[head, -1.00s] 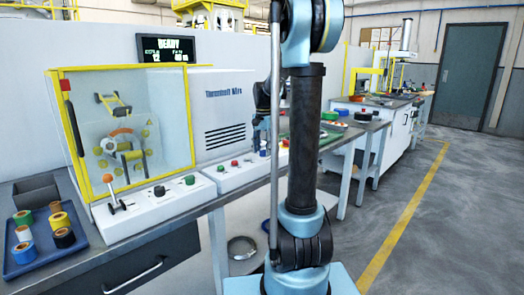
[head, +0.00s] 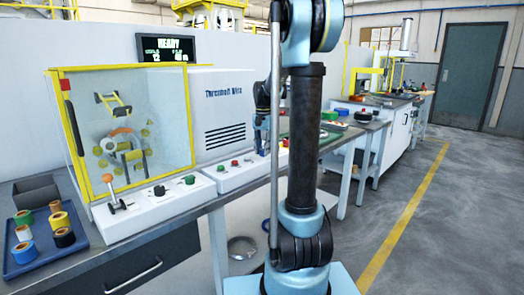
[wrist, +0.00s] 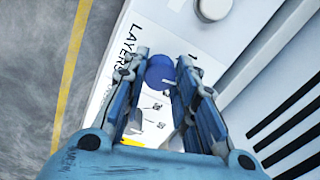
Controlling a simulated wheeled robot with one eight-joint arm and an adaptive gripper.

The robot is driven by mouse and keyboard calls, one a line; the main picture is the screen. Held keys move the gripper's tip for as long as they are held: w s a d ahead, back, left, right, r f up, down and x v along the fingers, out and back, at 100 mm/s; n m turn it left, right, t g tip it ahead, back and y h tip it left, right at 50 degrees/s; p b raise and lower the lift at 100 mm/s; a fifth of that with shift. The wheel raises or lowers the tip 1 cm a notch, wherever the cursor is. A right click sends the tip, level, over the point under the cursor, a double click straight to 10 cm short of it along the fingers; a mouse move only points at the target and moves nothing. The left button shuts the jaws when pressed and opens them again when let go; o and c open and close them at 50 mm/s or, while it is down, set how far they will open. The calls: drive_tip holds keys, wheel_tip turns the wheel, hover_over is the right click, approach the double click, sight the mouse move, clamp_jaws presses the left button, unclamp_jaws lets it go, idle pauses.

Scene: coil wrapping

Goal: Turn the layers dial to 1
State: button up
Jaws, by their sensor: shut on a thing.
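The layers dial is a blue round knob (wrist: 160,76) on a white panel with the word LAYERS printed beside it, in the wrist view. My gripper (wrist: 161,62) has its two fingers on either side of this knob, shut on it. Small printed marks show on the panel between the fingers, but I cannot read the dial's setting.
A white control box with small knobs (head: 235,163) stands left of my arm. A yellow-framed clear guard (head: 128,125) covers the winding machine. A blue tray of tape rolls (head: 43,240) lies at lower left. Open floor (head: 440,230) is at right.

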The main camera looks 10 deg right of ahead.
drive_tip(key=n, duration=0.5)
drive_tip(key=shift+c, duration=0.2)
drive_tip(key=n, duration=0.5)
drive_tip(key=shift+o, duration=0.2)
drive_tip(key=shift+c, duration=0.2)
drive_tip(key=o, duration=1.1)
drive_tip(key=shift+r, duration=0.15)
wheel_tip(320, 180, up, 12)
drive_tip(key=shift+f, duration=0.2)
